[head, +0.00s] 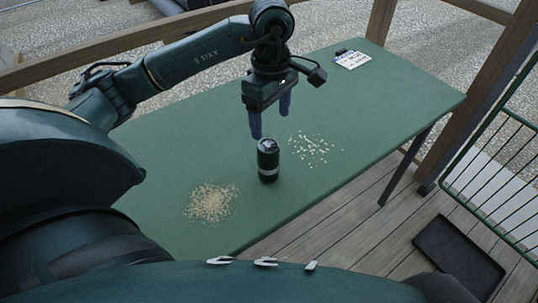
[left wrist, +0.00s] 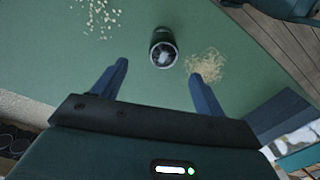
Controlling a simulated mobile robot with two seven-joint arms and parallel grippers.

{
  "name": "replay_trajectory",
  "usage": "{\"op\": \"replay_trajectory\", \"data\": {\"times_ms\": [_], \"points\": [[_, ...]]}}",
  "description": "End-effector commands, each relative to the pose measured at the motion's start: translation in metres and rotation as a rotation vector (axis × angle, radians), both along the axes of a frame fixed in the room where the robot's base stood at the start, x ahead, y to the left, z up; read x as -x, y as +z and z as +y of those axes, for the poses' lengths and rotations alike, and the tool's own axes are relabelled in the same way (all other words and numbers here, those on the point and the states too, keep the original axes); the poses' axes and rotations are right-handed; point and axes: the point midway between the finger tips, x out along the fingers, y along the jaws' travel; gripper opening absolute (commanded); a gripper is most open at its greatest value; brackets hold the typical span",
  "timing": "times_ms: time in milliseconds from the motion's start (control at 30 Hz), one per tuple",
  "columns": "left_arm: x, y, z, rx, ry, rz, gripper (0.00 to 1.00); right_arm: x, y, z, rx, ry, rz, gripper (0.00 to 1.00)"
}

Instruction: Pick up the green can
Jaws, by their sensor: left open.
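The green can (head: 268,160) stands upright on the green table (head: 370,103). It is dark green with a pale band low down and a lighter top. In the left wrist view the can (left wrist: 163,48) is beyond the fingertips, roughly between their lines. My left gripper (head: 271,120) is open and empty, pointing down, above and just behind the can in the head view. Its two blue fingers (left wrist: 159,73) are spread apart and do not touch the can.
Tan crumbs (head: 212,202) lie left of the can and pale flakes (head: 312,148) lie right of it. A white card with a dark item (head: 352,60) is at the table's far end. A green wire rack (head: 500,180) and a black tray (head: 458,258) are at right.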

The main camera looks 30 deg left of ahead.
Motion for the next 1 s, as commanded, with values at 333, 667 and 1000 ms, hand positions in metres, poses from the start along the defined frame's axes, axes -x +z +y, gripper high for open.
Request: {"op": "replay_trajectory", "data": {"times_ms": [333, 667, 1000], "points": [[0.002, -0.056, 0.0, -0.003, 0.0, 0.006, 0.72, 0.008, -0.005, -0.002, 0.007, -0.003, 0.03, 0.36], [0.003, -0.085, 0.0, -0.001, 0.0, 0.003, 0.72, 0.01, -0.004, -0.004, 0.009, -0.009, 0.041, 0.36], [0.006, -0.129, -0.001, -0.001, -0.001, 0.001, 0.72, 0.007, 0.0, -0.008, 0.015, -0.023, 0.047, 0.36]]}}
